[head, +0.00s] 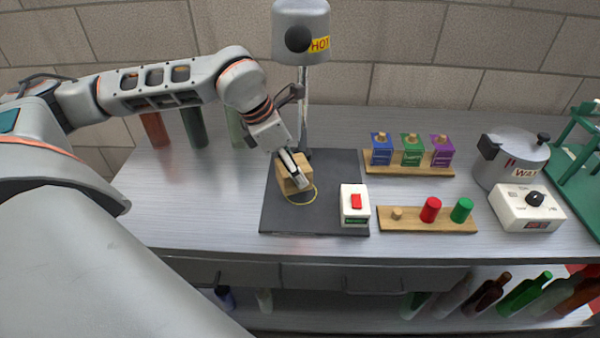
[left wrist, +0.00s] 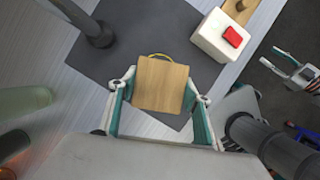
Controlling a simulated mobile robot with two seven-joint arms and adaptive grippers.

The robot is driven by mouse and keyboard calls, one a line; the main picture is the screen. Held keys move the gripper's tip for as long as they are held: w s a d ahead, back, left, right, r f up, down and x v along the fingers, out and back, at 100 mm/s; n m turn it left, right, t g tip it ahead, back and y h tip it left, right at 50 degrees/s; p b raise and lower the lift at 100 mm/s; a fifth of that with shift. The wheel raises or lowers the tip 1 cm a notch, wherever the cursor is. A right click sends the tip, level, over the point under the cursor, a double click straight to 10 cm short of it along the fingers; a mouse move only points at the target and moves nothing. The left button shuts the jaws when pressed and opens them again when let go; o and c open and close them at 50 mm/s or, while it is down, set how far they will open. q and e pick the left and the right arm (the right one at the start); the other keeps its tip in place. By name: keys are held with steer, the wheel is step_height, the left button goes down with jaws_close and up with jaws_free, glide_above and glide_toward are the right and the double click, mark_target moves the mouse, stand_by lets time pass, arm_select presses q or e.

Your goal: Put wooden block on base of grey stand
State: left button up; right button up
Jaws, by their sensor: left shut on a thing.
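The grey stand has a flat dark base (head: 283,220), an upright pole and a grey lamp-like head (head: 300,30) marked HOT. The wooden block (head: 287,177) is gripped between the fingers of my left gripper (head: 292,170), over the base near the pole. In the left wrist view the block (left wrist: 162,84) covers part of a yellow ring (left wrist: 158,55) on the base (left wrist: 135,40). I cannot tell whether the block touches the base. My right gripper (left wrist: 271,57) shows at the right of the left wrist view, fingers apart and empty, away from the block.
A white switch box (head: 354,212) with a red button stands on the base's right side. Right of it are a wooden rack with red and green caps (head: 427,222), a rack of small boxes (head: 410,165) and a pot (head: 510,165). Bottles stand behind my left arm.

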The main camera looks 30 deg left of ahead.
arm_select(q)
steer(key=shift+w+d, duration=0.5)
steer(key=shift+w, duration=0.25)
steer(key=shift+f, duration=1.75)
steer(key=shift+f, duration=0.1)
steer(key=o, duration=1.2)
steer(key=shift+f, duration=0.1)
steer(key=shift+r, duration=0.35)
steer(key=v, duration=0.7)
steer(key=shift+r, duration=0.15)
